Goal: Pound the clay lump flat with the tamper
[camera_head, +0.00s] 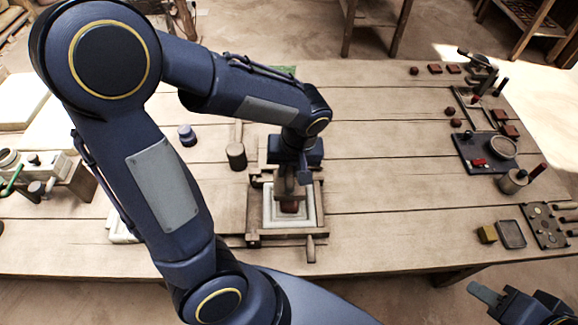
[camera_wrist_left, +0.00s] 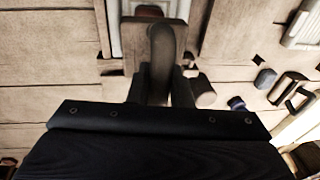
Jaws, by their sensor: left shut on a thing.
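My left gripper (camera_head: 291,182) is shut on the wooden tamper (camera_wrist_left: 163,62) and holds it over the press frame (camera_head: 253,215). The frame is wooden, with a pale square bed (camera_head: 271,213) inside it. The clay lump (camera_head: 290,207) is a small reddish-brown piece on the bed, partly hidden by the tamper and gripper. Its edge also shows past the tamper in the left wrist view (camera_wrist_left: 149,10). I cannot tell whether the tamper touches the clay. My right gripper (camera_head: 484,294) is at the bottom right, off the table's front edge; its opening is unclear.
A wooden mallet (camera_head: 236,156) and a dark blue jar (camera_head: 187,135) stand left of the frame. On the right are a dark plate with a round dish (camera_head: 503,147), a cup (camera_head: 513,181), a yellow block (camera_head: 487,233) and several red pieces. The table between is clear.

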